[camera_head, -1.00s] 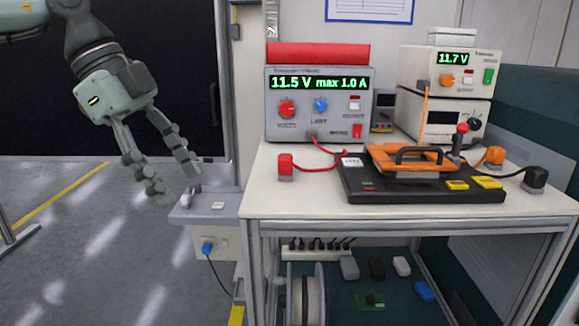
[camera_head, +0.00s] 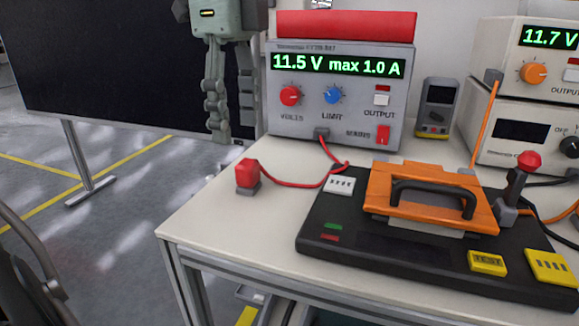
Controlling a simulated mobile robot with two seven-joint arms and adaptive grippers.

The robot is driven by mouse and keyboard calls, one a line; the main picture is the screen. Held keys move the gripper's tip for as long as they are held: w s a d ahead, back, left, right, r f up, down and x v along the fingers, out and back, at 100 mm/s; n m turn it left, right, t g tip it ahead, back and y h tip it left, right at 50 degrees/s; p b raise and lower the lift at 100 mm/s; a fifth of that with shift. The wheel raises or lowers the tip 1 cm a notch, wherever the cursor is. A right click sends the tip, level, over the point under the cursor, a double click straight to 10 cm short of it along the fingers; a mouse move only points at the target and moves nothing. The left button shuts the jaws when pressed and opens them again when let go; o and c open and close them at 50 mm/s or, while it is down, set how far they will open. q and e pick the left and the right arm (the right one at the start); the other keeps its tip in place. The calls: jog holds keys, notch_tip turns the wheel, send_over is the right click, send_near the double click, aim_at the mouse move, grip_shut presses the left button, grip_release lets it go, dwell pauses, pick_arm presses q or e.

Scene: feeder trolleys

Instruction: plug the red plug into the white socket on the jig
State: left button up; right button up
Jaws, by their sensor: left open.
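The red plug (camera_head: 247,174) stands on the left part of the white bench top, on a small grey base, with a red lead running right and up to the power supply. The white socket (camera_head: 340,184) is on the back left corner of the black jig (camera_head: 320,222), apart from the plug.
The power supply (camera_head: 340,112) reads 11.5 V and stands behind the jig. An orange clamp with a black handle (camera_head: 432,198) sits on the jig. A red-topped lever (camera_head: 520,175) rises at its right. A meter (camera_head: 436,108) stands behind. The bench's front left is bare.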

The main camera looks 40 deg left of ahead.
aim_at(247, 162)
pick_arm(q)
jog(key=shift+w+d, duration=0.1)
jog(key=shift+w, duration=0.1)
jog(key=shift+s, duration=0.1)
notch_tip(247, 162, down, 2)
jog(key=shift+f, duration=0.3)
pick_arm(e)
jog(key=shift+s+r, duration=0.15)
jog(key=shift+r, duration=0.05)
pick_arm(q)
jog(key=f, duration=0.4)
jog(key=shift+w+d+f, duration=0.15)
jog(key=shift+w+f, duration=0.05)
jog(key=shift+w, duration=0.2)
jog(key=shift+f, duration=0.35)
pick_arm(e)
jog(key=shift+f, duration=0.4)
